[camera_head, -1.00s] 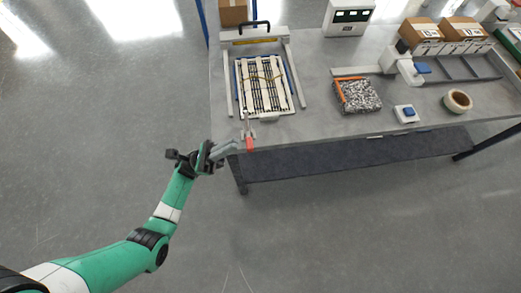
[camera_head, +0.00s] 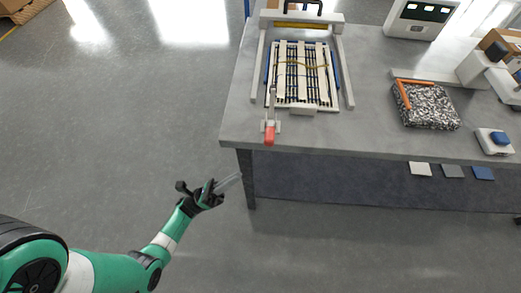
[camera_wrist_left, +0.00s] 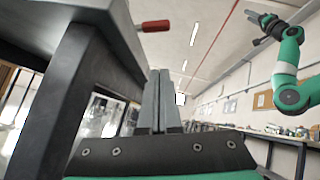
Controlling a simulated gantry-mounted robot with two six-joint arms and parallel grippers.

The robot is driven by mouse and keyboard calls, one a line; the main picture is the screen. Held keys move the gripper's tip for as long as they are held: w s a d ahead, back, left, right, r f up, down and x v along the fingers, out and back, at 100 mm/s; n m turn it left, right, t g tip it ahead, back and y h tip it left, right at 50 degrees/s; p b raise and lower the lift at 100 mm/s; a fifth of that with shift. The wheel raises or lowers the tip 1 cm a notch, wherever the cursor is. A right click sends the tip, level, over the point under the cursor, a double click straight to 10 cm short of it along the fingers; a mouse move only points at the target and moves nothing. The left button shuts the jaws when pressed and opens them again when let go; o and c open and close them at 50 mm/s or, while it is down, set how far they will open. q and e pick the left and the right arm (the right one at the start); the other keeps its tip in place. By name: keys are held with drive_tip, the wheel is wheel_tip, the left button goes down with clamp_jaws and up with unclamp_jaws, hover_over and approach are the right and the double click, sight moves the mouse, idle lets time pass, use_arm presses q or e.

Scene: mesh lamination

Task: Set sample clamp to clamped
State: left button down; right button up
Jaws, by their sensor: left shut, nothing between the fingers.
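The sample clamp has a red-tipped handle (camera_head: 269,135) that stands at the front left of the white press frame, near the table's front edge. Its red grip also shows in the left wrist view (camera_wrist_left: 156,26), sticking out past the table edge above. My left gripper (camera_head: 238,177) is below and left of the red handle, in front of the table and apart from it. Its fingers (camera_wrist_left: 160,80) are together in the left wrist view and hold nothing. My right arm shows at the right of the left wrist view, with its gripper (camera_wrist_left: 252,27) small and unclear.
The grey table (camera_head: 375,142) has its front edge and a leg (camera_head: 247,180) close to my left gripper. A speckled block (camera_head: 430,108) with an orange corner piece and a blue-button box (camera_head: 495,141) lie to the right.

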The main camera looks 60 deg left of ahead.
use_arm(q)
drive_tip(key=shift+r, duration=0.1)
drive_tip(key=s+a+r+p+x, duration=0.1)
drive_tip(key=p+x, duration=0.1)
drive_tip(key=x, duration=1)
drive_tip(key=shift+w+a+r, duration=0.25)
drive_tip(key=shift+a+r, duration=0.05)
drive_tip(key=shift+r, duration=0.35)
